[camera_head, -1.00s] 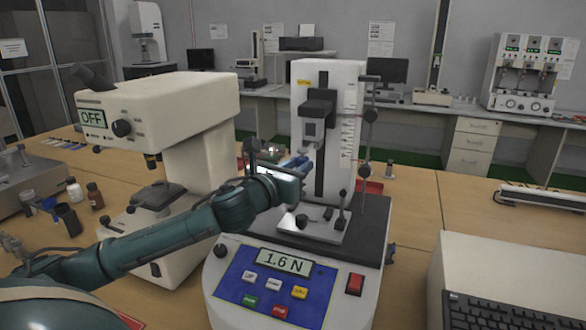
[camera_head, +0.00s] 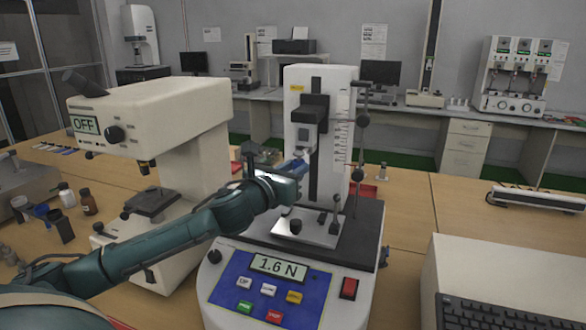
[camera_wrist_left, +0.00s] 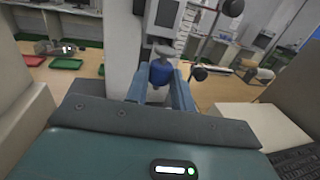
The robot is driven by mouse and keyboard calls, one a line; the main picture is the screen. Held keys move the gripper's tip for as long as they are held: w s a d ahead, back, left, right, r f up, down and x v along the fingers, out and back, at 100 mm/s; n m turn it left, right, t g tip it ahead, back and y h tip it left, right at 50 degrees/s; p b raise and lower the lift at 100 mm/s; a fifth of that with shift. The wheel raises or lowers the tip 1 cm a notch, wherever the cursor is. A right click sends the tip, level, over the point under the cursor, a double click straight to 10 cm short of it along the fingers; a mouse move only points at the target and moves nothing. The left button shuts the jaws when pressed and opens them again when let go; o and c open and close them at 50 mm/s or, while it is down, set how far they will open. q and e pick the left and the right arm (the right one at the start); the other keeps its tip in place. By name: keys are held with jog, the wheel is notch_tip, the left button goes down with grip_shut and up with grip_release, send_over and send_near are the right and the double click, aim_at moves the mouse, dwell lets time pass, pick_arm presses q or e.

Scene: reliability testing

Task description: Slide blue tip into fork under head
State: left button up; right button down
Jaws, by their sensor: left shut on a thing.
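The blue tip (camera_wrist_left: 160,73) is between the fingers of my left gripper (camera_wrist_left: 160,88) in the left wrist view, with a pale metal piece at its top. The grey head (camera_wrist_left: 163,14) of the test stand is just above it. The small fork (camera_head: 303,152) shows under the head (camera_head: 304,134) in the head view. My left gripper (camera_head: 298,168) is shut on the tip, just below the head. The fingers partly hide the tip, and I cannot tell whether it sits in the fork. My right gripper is not in view.
The test stand's panel (camera_head: 265,290) reads 1.6 N. A metal plate (camera_head: 312,230) with small knobs lies below my left gripper. A thin post (camera_head: 360,150) stands right of the column. A microscope-like device (camera_head: 150,110) reading OFF stands close left of my arm.

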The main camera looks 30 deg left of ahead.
aim_at(299, 162)
pick_arm(q)
jog(key=shift+w+r, duration=0.1)
jog(key=shift+w, duration=0.1)
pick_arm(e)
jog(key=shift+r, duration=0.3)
pick_arm(q)
jog(key=shift+w+a+p, duration=0.2)
jog(key=shift+w+p, duration=0.3)
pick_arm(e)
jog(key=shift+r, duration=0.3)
pick_arm(q)
jog(key=shift+w+a+p, duration=0.1)
jog(key=shift+w+p, duration=0.2)
jog(key=shift+w, duration=0.15)
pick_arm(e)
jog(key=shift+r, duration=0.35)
pick_arm(q)
jog(key=shift+w, duration=0.4)
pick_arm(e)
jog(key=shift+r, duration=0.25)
pick_arm(q)
jog(key=shift+w+a+p, duration=0.15)
jog(key=shift+w+p, duration=0.2)
jog(key=shift+p, duration=0.1)
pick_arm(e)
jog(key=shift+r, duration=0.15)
